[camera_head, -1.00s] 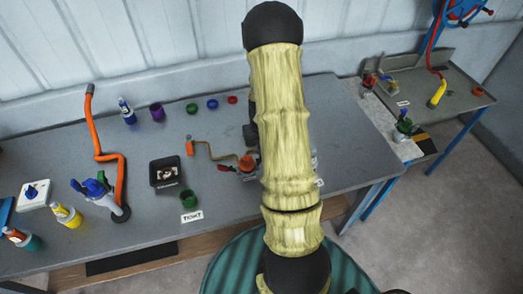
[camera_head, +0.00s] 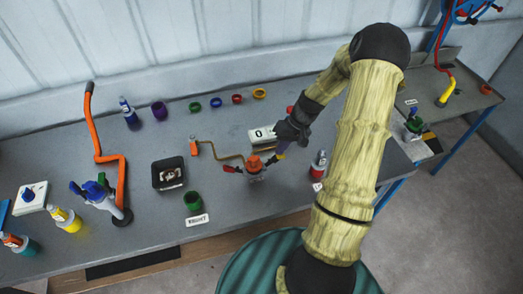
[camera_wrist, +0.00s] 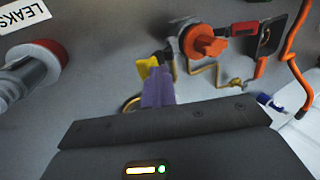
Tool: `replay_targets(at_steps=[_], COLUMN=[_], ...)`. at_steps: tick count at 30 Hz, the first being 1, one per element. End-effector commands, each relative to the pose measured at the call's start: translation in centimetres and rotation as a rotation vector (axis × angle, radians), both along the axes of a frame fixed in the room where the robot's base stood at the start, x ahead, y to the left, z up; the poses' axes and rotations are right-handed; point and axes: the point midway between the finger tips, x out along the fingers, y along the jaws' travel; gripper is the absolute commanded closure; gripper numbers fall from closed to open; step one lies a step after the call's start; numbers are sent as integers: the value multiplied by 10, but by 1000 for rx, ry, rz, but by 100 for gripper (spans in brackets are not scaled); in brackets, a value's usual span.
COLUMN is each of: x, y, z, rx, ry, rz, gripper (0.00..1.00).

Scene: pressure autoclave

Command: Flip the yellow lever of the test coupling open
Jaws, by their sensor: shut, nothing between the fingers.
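The test coupling (camera_head: 256,173) stands on the grey bench, with an orange knob (camera_wrist: 207,42) on top and a red lever (camera_wrist: 243,28) on one side. Its yellow lever (camera_wrist: 146,66) shows in the wrist view on the other side, right by the tips of my purple fingers. My gripper (camera_wrist: 158,84) is shut and empty. I cannot tell whether the fingertips touch the lever. In the head view my gripper (camera_head: 281,155) is just right of the coupling, and the yellow lever is too small to make out clearly.
A bent brass pipe (camera_head: 208,149) runs left from the coupling. A white display box (camera_head: 262,135) is behind. A black tray (camera_head: 168,184) and a green cup (camera_head: 193,200) sit left. Coloured rings lie at the back.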

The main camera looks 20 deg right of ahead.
Motion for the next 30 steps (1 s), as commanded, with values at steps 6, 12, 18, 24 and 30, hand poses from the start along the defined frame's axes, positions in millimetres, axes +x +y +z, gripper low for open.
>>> replay_targets(at_steps=[6, 12, 18, 24, 30], x=[1, 0, 0, 0, 1], y=[0, -1, -2, 3, 21], z=[-3, -3, -4, 3, 26], rx=[-2, -3, -4, -4, -3], ry=[1, 1, 1, 1, 0], rz=[7, 6, 5, 6, 11], gripper=[100, 100, 100, 100, 100])
